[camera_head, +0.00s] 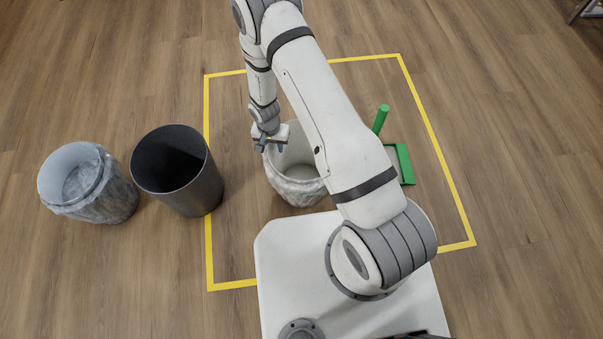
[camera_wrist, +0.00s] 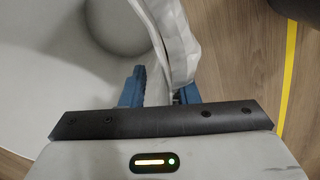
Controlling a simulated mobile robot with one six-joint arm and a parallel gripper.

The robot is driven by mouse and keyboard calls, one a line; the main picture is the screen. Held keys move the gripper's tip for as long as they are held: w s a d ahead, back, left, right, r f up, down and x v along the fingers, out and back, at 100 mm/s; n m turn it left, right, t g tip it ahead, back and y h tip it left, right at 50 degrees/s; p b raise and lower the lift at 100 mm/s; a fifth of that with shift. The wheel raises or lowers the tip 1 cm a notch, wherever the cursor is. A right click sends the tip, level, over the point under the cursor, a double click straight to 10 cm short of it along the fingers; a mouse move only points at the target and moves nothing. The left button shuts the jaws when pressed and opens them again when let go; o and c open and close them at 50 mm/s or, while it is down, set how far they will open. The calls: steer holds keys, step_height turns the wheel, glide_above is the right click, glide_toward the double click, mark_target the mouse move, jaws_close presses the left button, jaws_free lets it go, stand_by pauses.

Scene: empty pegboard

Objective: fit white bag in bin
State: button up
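A white, crinkled, open-topped bag (camera_head: 297,190) stands upright on the floor inside the yellow outline, partly hidden by my arm. My gripper (camera_head: 271,148) is at its left rim. In the wrist view, my gripper's blue fingers (camera_wrist: 160,90) stand apart, with the folded rim of the white bag (camera_wrist: 180,45) between them. I cannot tell whether both fingers touch it. A dark, empty-looking bin (camera_head: 205,185) stands upright left of the bag, across the yellow line. A similar whitish, crinkled container (camera_head: 105,203), open at the top, stands farther left.
A green dustpan-like object (camera_head: 405,163) with an upright handle (camera_head: 381,118) is right of my arm. Yellow tape (camera_head: 207,240) outlines a square on the wooden floor. The floor beyond the square is mostly clear.

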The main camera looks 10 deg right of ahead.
steer(key=shift+r, duration=0.1)
steer(key=shift+c, duration=0.2)
jaws_close()
stand_by(0.4)
